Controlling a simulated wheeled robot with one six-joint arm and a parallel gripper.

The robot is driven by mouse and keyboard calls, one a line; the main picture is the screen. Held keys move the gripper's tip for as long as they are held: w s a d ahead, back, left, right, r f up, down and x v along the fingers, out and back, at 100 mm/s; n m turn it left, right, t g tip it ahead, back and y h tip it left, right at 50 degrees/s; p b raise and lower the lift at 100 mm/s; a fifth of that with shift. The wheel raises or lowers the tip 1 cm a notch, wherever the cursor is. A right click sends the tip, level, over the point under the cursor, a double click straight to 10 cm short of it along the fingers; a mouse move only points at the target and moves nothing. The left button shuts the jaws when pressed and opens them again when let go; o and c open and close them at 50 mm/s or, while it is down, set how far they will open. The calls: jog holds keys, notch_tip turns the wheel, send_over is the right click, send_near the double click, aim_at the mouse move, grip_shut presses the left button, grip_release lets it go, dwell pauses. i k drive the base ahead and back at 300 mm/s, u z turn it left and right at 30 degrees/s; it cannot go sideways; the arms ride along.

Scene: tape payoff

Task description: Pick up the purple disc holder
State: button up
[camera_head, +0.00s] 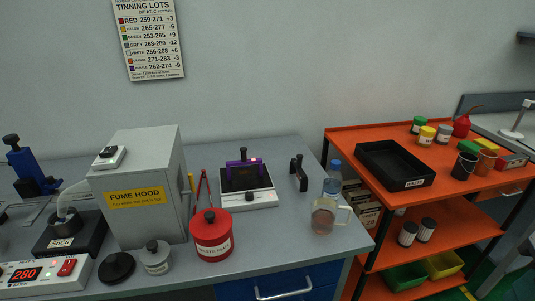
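A purple bar-shaped piece (236,164), which looks like the purple disc holder, sits at the back of a white device with a dark plate (262,198) on the grey bench. A short black upright part and a small red light show at it. Its exact shape is too small to tell. My gripper is not in view.
The grey fume hood (158,170) stands left of the white device, with a red waste canister (211,237) in front. A black bracket (298,174), a blue-capped bottle (332,180) and a glass beaker (324,218) stand to the right. An orange cart (345,139) adjoins the bench.

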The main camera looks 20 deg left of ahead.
aim_at(244, 162)
jog(key=u, duration=0.35)
jog(key=i, duration=0.85)
jog(key=u, duration=0.55)
